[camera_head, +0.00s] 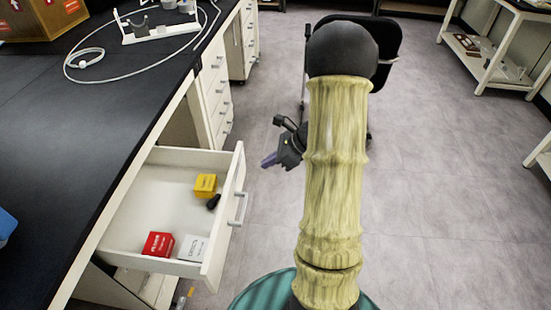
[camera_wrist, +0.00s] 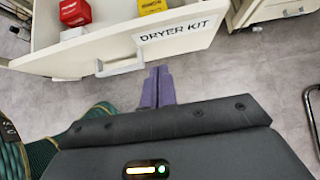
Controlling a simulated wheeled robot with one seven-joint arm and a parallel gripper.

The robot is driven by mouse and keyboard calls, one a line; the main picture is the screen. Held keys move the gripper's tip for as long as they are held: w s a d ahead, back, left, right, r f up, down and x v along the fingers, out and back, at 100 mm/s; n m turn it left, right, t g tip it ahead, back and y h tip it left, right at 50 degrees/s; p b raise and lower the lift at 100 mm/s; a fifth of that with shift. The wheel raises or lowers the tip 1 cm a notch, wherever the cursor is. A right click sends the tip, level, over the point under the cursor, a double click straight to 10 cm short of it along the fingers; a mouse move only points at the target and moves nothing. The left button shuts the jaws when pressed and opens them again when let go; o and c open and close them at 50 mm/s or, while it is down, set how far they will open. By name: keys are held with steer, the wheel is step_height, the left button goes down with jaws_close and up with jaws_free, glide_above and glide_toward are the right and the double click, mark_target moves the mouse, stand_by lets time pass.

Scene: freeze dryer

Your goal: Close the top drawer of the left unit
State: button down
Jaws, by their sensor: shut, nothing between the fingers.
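The open white drawer (camera_head: 225,215) sticks out from under the black worktop at the left of the head view. Its front also shows in the wrist view (camera_wrist: 75,58), with a bar handle (camera_wrist: 120,66) and a "DRYER KIT" label. A red box (camera_head: 158,244), a white box (camera_head: 193,248), a yellow box (camera_head: 205,185) and a small black item (camera_head: 214,201) lie in it. My gripper (camera_head: 268,160) is shut and empty, just outside the drawer front, near its far end. In the wrist view its purple fingers (camera_wrist: 158,84) point at the front beside the handle; contact cannot be told.
The black worktop (camera_head: 70,120) holds a white stand (camera_head: 155,28) and a looped cable. Another white drawer unit (camera_head: 217,90) stands beyond. A black chair (camera_head: 390,40) is behind my arm.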

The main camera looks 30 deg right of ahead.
mark_target(236, 172)
steer(key=w+a+f, duration=0.1)
steer(key=a, duration=0.1)
steer(key=w+a+f+b, duration=0.1)
steer(key=a, duration=0.1)
steer(key=w+a+f, duration=0.1)
steer(key=w+a, duration=0.1)
steer(key=shift+f+b, duration=0.25)
steer(key=shift+b, duration=0.05)
steer(key=shift+w, duration=0.25)
steer(key=shift+s, duration=0.1)
steer(key=shift+a, duration=0.1)
